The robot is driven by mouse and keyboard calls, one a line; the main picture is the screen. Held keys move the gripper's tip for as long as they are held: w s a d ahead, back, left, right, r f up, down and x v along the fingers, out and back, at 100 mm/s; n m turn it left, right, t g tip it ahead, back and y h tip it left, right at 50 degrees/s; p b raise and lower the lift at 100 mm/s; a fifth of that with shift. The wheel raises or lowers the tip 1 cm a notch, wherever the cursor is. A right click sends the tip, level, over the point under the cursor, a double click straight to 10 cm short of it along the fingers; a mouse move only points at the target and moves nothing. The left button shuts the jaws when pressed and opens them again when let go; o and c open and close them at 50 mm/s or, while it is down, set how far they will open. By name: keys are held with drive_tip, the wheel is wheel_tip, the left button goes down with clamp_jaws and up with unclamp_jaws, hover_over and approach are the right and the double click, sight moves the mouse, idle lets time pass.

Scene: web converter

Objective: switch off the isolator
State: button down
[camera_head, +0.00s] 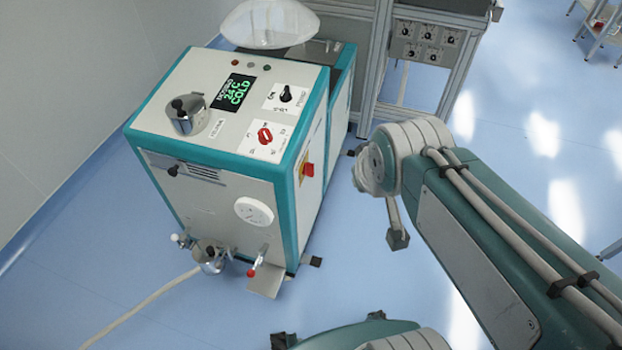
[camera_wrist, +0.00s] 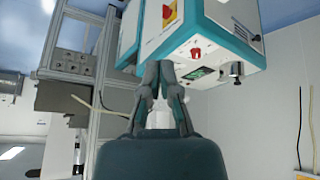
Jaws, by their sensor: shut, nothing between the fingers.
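A red rotary handle on a yellow plate, which looks like the isolator (camera_head: 308,170), is on the right side wall of the teal and white machine (camera_head: 215,183). It also shows at the top of the wrist view (camera_wrist: 169,13), partly cut off by the frame edge. Its on or off position is too small to read. A second red knob (camera_head: 265,136) sits on the top panel and also shows in the wrist view (camera_wrist: 196,53). My gripper (camera_wrist: 163,66) is shut and empty, its fingertips in front of the machine in the wrist view, with no contact visible on the handle.
The top panel also has a lit display (camera_head: 234,92), a black knob (camera_head: 286,93) and a metal lidded pot (camera_head: 187,114). A grey frame with several switches (camera_head: 428,42) is at the back right. Blue floor right of the machine is open.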

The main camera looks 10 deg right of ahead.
drive_tip(key=w+d+f+n+t, duration=0.1)
drive_tip(key=w+f+n, duration=0.15)
drive_tip(key=w, duration=0.45)
drive_tip(key=w+d+f+n+t, duration=0.1)
drive_tip(key=w+f+n, duration=0.15)
drive_tip(key=w, duration=0.35)
drive_tip(key=w+a+f+n+t+y, duration=0.1)
drive_tip(key=w+f+n+t, duration=0.1)
drive_tip(key=w+f+n, duration=0.35)
drive_tip(key=w+f+n+t+y, duration=0.1)
drive_tip(key=w+f+n+t, duration=0.15)
drive_tip(key=w+f, duration=0.6)
drive_tip(key=s+a+f+n+t+y, duration=0.1)
drive_tip(key=s+f+n+t, duration=0.1)
drive_tip(key=s+f, duration=0.3)
drive_tip(key=s+a+f+n+t+y, duration=0.1)
drive_tip(key=s+f+n, duration=0.3)
drive_tip(key=f, duration=0.9)
drive_tip(key=shift+s+n+t+y, duration=0.3)
drive_tip(key=shift+s+t+y, duration=0.2)
drive_tip(key=shift+s+t, duration=0.2)
drive_tip(key=shift+w, duration=0.1)
